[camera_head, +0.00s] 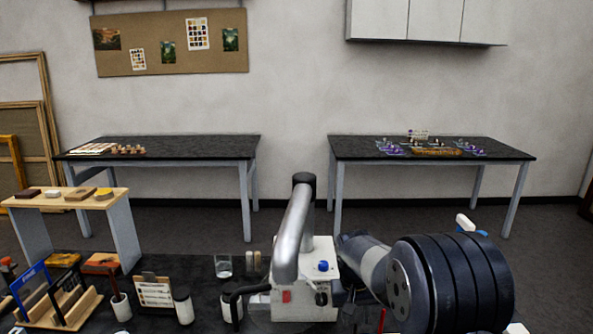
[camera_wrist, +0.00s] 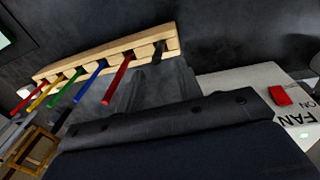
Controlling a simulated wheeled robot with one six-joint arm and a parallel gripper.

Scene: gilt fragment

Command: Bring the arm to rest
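My arm (camera_head: 440,285) reaches in from the lower right of the head view, its large dark ridged joint close to the camera. It is bent beside the white fan box (camera_head: 305,285). The arm hides part of the bench behind it, and my gripper's fingers do not show clearly in the head view. In the wrist view, the dark body of my gripper (camera_wrist: 160,90) fills the lower middle, with a grey blurred part above it. Whether the fingers are open or shut cannot be made out, and I see nothing held.
The fan box carries a thick grey pipe (camera_head: 292,230). A wooden rack (camera_wrist: 110,62) with several coloured handles is near the gripper. A glass (camera_head: 223,266), jars (camera_head: 183,305) and a card stand (camera_head: 154,291) crowd the near bench. Two dark tables (camera_head: 200,150) stand farther back.

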